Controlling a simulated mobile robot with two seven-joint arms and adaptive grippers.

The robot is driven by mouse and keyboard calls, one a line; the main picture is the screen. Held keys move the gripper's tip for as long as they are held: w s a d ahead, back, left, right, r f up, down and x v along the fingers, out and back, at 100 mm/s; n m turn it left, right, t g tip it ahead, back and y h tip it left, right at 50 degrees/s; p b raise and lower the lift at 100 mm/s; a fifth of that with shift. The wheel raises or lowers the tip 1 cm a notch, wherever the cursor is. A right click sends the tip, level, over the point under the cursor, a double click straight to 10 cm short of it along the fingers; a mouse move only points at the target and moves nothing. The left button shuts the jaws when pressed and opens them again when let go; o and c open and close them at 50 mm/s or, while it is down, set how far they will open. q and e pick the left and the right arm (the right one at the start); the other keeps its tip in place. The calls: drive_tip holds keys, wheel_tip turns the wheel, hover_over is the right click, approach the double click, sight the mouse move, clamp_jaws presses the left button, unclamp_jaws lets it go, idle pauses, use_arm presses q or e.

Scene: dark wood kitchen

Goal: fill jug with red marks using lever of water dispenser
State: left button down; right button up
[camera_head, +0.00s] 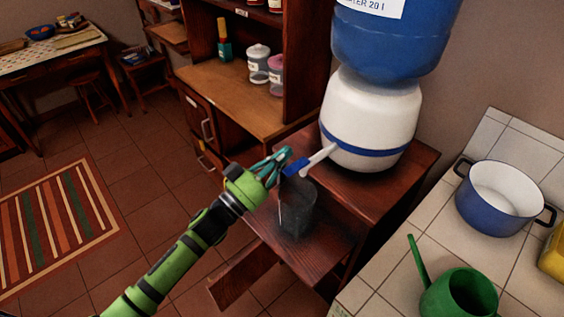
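The water dispenser has a white base (370,120) with a blue band, and a blue bottle on top. Its white spout points left and ends in a blue lever (297,166). A dark, see-through jug (298,208) stands upright on the lower wooden shelf, under the spout end. No red marks can be made out on it, and its water level cannot be told. My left gripper (279,167) is just left of the lever, above the jug's left rim. Its teal fingers look spread, with nothing between them; contact with the lever cannot be told. My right gripper is out of view.
The dispenser stands on a dark wood stand (415,165). A tiled counter at right holds a blue pot (500,195) and a green watering can (458,293). A cupboard with jars (258,64) is behind. The floor at left is open, with a striped rug (55,225).

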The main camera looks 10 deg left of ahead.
sight(287, 172)
use_arm(q)
drive_tip(key=shift+f, duration=2.05)
wheel_tip(287, 172, down, 4)
drive_tip(key=t+h+b, duration=0.2)
drive_tip(key=t+b, duration=0.2)
drive_tip(key=b, duration=1)
drive_tip(key=shift+r+b, duration=0.1)
drive_tip(key=shift+b, duration=0.25)
drive_tip(key=shift+s+r+p, duration=0.1)
drive_tip(key=shift+r+p, duration=0.4)
drive_tip(key=shift+p, duration=0.2)
idle(2.0)
